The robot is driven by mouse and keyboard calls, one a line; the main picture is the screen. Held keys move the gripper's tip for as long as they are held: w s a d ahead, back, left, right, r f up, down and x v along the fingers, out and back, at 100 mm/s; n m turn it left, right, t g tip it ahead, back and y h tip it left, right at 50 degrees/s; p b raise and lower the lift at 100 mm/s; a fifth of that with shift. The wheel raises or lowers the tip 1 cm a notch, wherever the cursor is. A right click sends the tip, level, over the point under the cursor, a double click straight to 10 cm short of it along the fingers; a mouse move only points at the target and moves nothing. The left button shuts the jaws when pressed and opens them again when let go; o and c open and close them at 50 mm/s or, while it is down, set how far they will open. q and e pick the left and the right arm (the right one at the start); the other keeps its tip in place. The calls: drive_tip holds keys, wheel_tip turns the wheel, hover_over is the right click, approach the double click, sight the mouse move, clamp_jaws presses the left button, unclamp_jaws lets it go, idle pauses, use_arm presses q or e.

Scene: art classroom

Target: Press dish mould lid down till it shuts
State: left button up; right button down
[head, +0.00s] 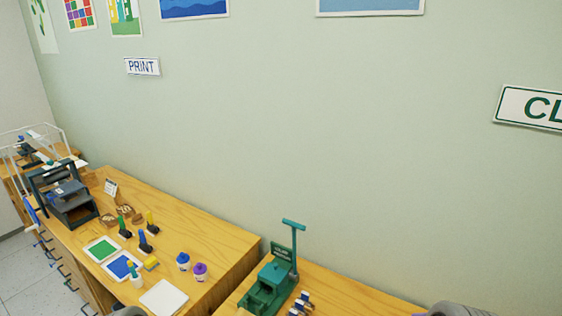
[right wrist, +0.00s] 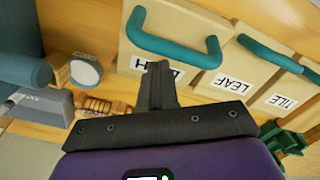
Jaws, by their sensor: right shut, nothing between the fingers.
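In the right wrist view, a cream panel with a teal bar handle (right wrist: 172,48) carries a white label partly hidden by my fingers; its visible end letter is H, so it seems to be the dish mould lid (right wrist: 200,50). I cannot tell how far open it is. My right gripper (right wrist: 158,68) is shut and empty, its fingertips in front of that label. Whether they touch the panel is not clear. My left gripper is not in view. The moulds do not show in the head view.
Panels labelled LEAF (right wrist: 236,82) and TILE (right wrist: 288,101) stand to the right of it. The head view shows a green press (head: 270,285) and print table (head: 205,245).

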drive_tip(key=shift+f+b, duration=1.2)
drive_tip(key=shift+b, duration=1.45)
idle(3.4)
drive_tip(key=shift+r, duration=0.1)
idle(0.5)
wheel_tip(320, 180, up, 9)
drive_tip(key=p, duration=0.6)
drive_tip(key=shift+p, duration=0.3)
drive_tip(key=shift+s, duration=0.15)
